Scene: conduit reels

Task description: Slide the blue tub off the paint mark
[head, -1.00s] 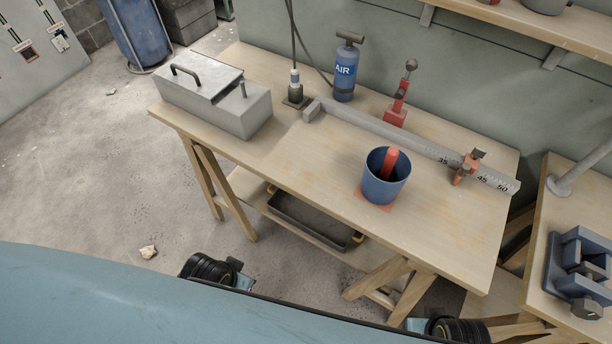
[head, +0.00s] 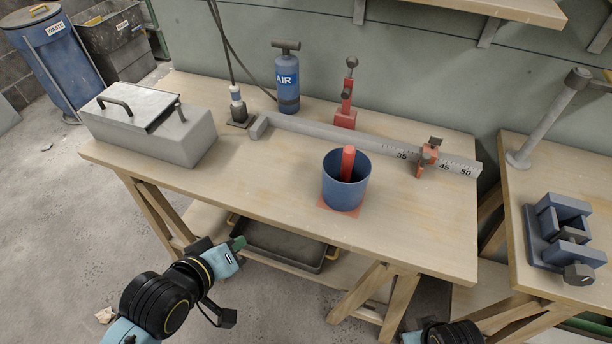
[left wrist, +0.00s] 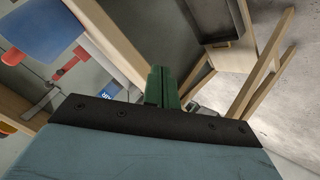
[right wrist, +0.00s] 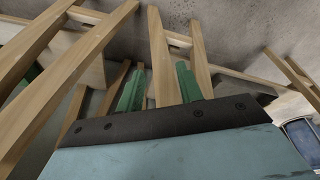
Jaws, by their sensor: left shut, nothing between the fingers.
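The blue tub (head: 345,192) stands upright on the bench, with a red rod-like thing (head: 348,160) sticking up inside it. The reddish paint mark (head: 329,207) shows under the tub and out past its front and sides. The tub also shows at the upper left of the left wrist view (left wrist: 45,35). My left gripper (head: 238,243) is shut and empty, in front of the bench's front edge, to the left of the tub and apart from it. My right gripper (right wrist: 157,80) is open and empty near wooden trestle legs; its fingers are outside the head view.
A grey metal box (head: 150,130) stands at the bench's left. A grey beam (head: 330,135) with a red slider (head: 427,158) lies behind the tub. A blue AIR bottle (head: 287,85) and red tool (head: 346,105) stand at the back. Bench (head: 250,180) is clear left of the tub.

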